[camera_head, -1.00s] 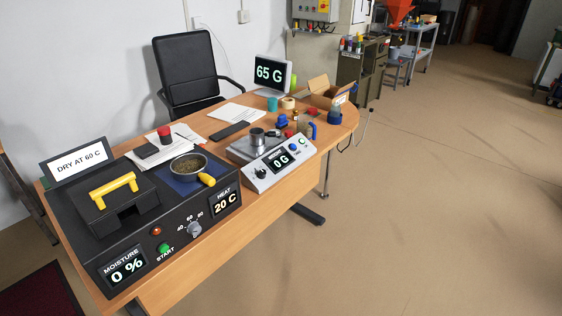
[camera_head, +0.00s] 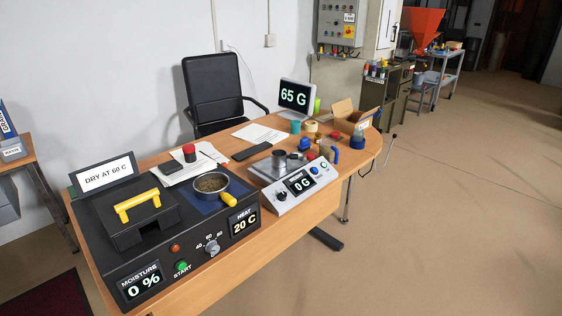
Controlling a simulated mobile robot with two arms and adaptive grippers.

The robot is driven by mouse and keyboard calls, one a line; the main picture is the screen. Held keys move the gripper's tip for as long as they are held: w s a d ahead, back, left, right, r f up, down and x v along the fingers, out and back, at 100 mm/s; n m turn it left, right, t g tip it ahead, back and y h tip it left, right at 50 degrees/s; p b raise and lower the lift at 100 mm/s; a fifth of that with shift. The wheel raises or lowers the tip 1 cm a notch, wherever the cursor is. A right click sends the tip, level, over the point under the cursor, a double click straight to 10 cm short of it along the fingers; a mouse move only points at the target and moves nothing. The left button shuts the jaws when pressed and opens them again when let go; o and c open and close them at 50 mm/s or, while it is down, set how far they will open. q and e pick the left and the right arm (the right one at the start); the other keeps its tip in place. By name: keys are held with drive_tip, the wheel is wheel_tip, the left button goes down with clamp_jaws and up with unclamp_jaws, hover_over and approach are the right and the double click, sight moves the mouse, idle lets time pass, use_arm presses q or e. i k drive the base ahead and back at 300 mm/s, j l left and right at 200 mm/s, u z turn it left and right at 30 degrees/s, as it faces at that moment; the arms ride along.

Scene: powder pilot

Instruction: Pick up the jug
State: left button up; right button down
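A small greyish vessel with a blue handle (camera_head: 327,153), which looks like the jug, stands on the wooden desk (camera_head: 262,246) behind the scale's right end. It is small and partly hidden among other items, so its details are hard to tell. A metal cup (camera_head: 279,157) sits on the plate of the scale (camera_head: 292,190), which reads 0 G. A round pan of grainy material (camera_head: 211,184) with a yellow handle rests on a blue pad on the dryer. Neither of my grippers is in view.
The black dryer (camera_head: 145,246) with a yellow-handled lid fills the desk's near left end. A monitor (camera_head: 295,96) reading 65 G, a cardboard box (camera_head: 350,118) and small items crowd the far end. A black chair (camera_head: 213,90) stands behind. The floor right of the desk is clear.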

sight(328, 149)
drive_tip(key=i+l, duration=0.15)
drive_tip(key=i, duration=0.35)
drive_tip(key=i+l+u, duration=0.1)
drive_tip(key=i, duration=0.45)
drive_tip(key=l, duration=0.1)
